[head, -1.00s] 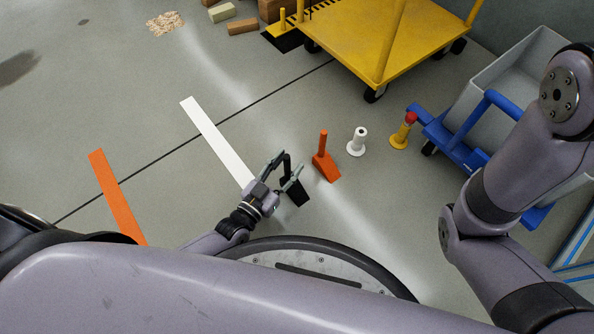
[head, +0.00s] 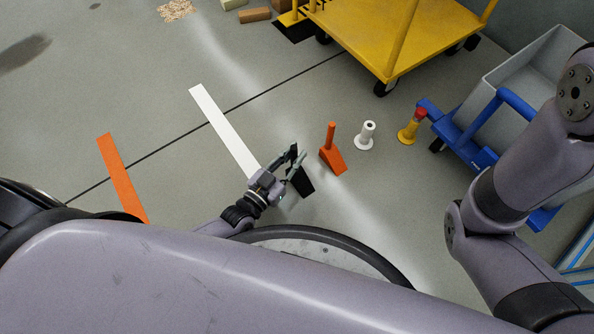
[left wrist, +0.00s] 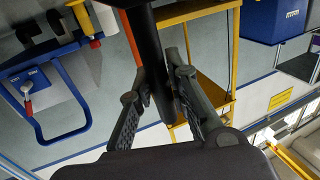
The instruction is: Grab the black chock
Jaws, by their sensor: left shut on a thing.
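The black chock (head: 303,183) is a dark wedge with an upright handle, just right of my left gripper (head: 297,158) in the head view. My left gripper is shut on its handle, and the fingers partly hide it. In the left wrist view the dark handle (left wrist: 148,50) stands between the two fingers of my left gripper (left wrist: 164,88). I cannot tell whether the chock touches the floor. My right arm shows at the right of the head view, but its gripper is out of view.
An orange chock (head: 333,158) stands close by on the right, then a white post (head: 367,136) and a yellow post with a red top (head: 412,128). A yellow cart (head: 385,35) and a blue cart (head: 462,140) stand beyond. Floor to the left is open, with white and orange strips.

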